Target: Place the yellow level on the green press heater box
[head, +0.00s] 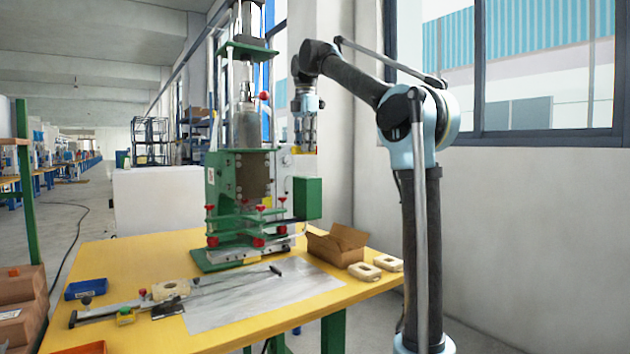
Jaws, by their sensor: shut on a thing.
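The green press (225,180) stands on the yellow table. Its heater box (308,198) is a plain green block on the press's right side, and its top looks bare. My gripper (305,145) is above the heater box, fingers pointing down. It is shut on a small yellow-orange thing (298,150), which looks like the yellow level. The fingers hide most of it, and it is apart from the box top.
An open cardboard box (337,245) and pale blocks (365,271) stand at the table's right. A blue bin (86,289), a long-handled tool (150,305) and a small yellow-green piece (126,316) lie at left. A metal sheet (265,298) covers the front middle.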

